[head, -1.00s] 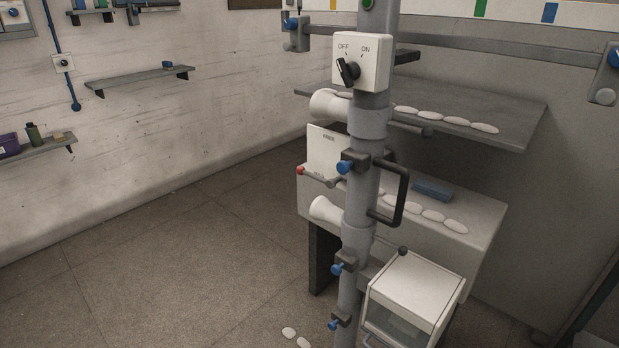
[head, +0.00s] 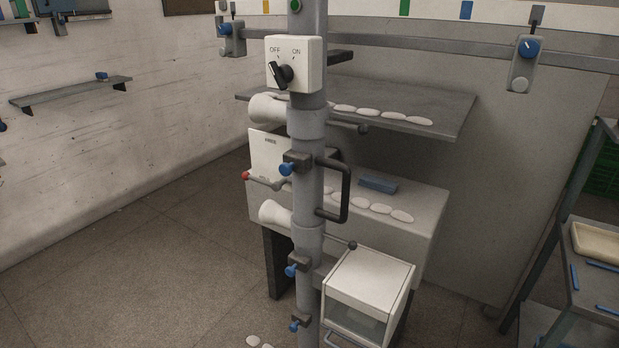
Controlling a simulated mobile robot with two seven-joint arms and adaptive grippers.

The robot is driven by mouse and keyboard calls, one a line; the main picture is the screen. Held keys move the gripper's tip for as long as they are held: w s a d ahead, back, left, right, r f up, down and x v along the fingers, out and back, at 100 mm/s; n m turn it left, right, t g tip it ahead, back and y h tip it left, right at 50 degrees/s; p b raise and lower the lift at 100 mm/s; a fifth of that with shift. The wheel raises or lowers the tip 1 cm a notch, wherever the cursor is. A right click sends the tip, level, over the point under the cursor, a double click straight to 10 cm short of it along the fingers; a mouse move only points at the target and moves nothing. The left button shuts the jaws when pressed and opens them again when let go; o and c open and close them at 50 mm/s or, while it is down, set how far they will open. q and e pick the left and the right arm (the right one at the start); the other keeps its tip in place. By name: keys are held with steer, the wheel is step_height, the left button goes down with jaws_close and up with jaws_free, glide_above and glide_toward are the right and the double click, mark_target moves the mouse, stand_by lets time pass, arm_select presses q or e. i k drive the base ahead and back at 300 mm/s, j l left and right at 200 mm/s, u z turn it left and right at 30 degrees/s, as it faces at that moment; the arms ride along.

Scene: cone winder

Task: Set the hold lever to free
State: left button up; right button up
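One lever-like part is a short rod with a red ball end (head: 248,176), left of the grey post (head: 309,235) and in front of a white panel. Another is a rod with a dark ball knob (head: 352,245), right of the post above a white box. Neither of my grippers is in view.
The post carries an OFF/ON switch box (head: 293,64), its black knob turned toward OFF, several blue-knobbed clamps and a black handle (head: 346,190). White cones and pale oval pieces sit behind. A cart (head: 590,270) stands at right. Open floor (head: 130,270) lies left.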

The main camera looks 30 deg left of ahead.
mark_target(276, 187)
steer(key=j+z, duration=0.8)
steer(key=j, duration=0.2)
steer(key=j+z, duration=0.4)
steer(key=k+j+z, duration=0.15)
steer(key=j+z, duration=0.25)
steer(key=j, duration=0.15)
